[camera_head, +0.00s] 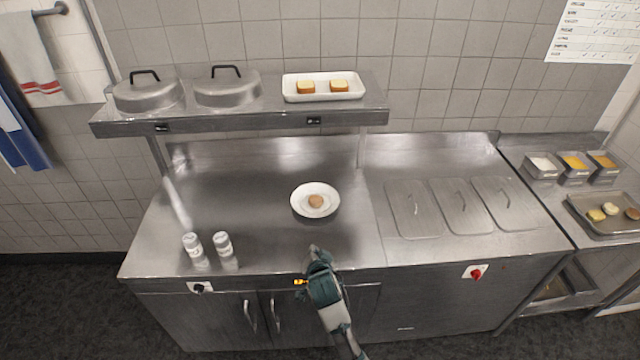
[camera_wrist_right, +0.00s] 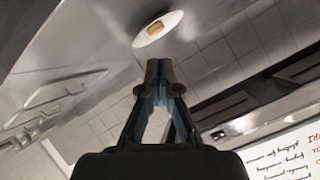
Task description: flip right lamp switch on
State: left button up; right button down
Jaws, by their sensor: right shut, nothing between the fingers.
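A right switch (camera_head: 314,121), small and black, sits on the front edge of the raised steel shelf (camera_head: 240,118). A similar left switch (camera_head: 162,127) sits further left on that edge. The positions of both are too small to read. My right gripper (camera_head: 314,250) is at the counter's front edge, well below the shelf and in front of a white plate with a round bun. In the right wrist view its fingers (camera_wrist_right: 158,68) are together and empty, with a plate (camera_wrist_right: 158,30) beyond the tips. My left gripper is not in view.
Two lidded domes (camera_head: 148,95) and a white tray (camera_head: 323,86) with bread stand on the shelf. The plate (camera_head: 315,201) and two white shakers (camera_head: 194,250) stand on the counter. Metal lids (camera_head: 413,209) lie at right. Counter around the plate is clear.

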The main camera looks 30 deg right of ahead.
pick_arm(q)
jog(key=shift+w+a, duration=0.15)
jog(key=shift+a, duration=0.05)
pick_arm(e)
jog(key=w+d+r+m+t+h, duration=0.1)
jog(key=w+d+r+m+h, duration=0.1)
jog(key=r, duration=0.6)
jog(key=w+d+r+m+t+h, duration=0.1)
jog(key=w+d+r+m+h, duration=0.1)
jog(key=r+m, duration=0.5)
jog(key=w+d+r+m+t+h, duration=0.1)
jog(key=w+d+r+m+h, duration=0.1)
jog(key=r, duration=0.9)
jog(key=w+d+m, duration=0.1)
jog(key=w+m, duration=0.1)
jog(key=w, duration=0.1)
jog(key=shift+w+d+r, duration=0.2)
jog(key=shift+w, duration=0.2)
jog(key=shift+a, duration=0.1)
